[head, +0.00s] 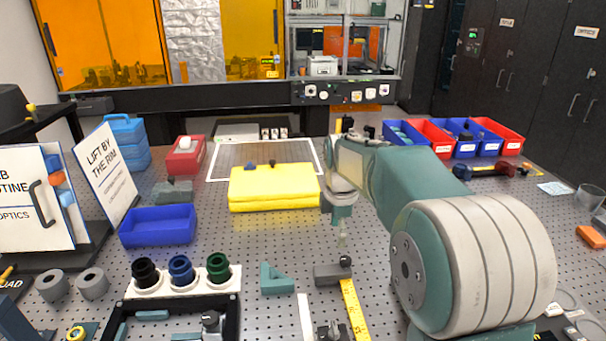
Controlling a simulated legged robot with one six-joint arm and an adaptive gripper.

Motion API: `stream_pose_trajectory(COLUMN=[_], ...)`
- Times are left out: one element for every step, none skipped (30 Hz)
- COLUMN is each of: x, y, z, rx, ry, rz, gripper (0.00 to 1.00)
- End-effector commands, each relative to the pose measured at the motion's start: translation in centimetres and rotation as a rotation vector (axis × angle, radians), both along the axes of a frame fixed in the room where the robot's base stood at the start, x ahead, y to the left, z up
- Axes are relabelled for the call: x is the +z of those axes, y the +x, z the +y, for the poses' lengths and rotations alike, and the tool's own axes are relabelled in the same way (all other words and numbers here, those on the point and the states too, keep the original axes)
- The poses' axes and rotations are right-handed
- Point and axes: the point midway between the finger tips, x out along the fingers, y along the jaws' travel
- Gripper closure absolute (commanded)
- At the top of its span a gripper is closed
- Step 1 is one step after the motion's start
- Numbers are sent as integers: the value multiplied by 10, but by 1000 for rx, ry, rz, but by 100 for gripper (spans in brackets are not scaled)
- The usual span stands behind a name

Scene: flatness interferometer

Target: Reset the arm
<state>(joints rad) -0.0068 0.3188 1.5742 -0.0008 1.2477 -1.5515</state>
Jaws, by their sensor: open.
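My arm reaches in from the lower right and bends down near the middle of the head view. My gripper (342,238) hangs at its end, pointing down over the perforated table (395,232). It is small in view and its fingers are hard to make out, but it is open and nothing shows between them. It is just right of a folded yellow cloth (272,191) and above a grey block with a dark knob (330,274). My forearm hides part of the table behind it.
A blue tray (158,227), a red box (186,158) and a "LIFT BY THE RIM" sign (107,177) stand left. Three dark-ringed pieces (181,272) sit in front. Red and blue bins (437,141) stand back right. A yellow tape (354,310) lies below the gripper.

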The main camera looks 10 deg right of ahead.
Motion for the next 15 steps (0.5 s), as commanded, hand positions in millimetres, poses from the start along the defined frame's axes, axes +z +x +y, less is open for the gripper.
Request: stream_pose_trajectory(x=[5,8,14,18,23,29,33,37,41,45,47,51,53,56,58], y=[-5,-9,-16,-22,-28,-38,-45,-52,-62,-70,-77,-87,-94,-102,-112], z=[0,0,0,0,-1,-1,-1,-1,-1,-1,-1,-1,-2,-2,-2], rx=[-22,-43,-80,-114,-152,-207,-248,-290,-344,-385,-425,-479,-519,-559,-613], ry=[0,1,2,2,4,8,11,15,20,25,30,38,45,52,62], rz=[-10,-17,-30,-42,-55,-71,-84,-99,-114,-126,-139,-154,-166,-179,-194], gripper=[14,14,14,14,14,14,14,14,14,14,14,14,14,14,14])
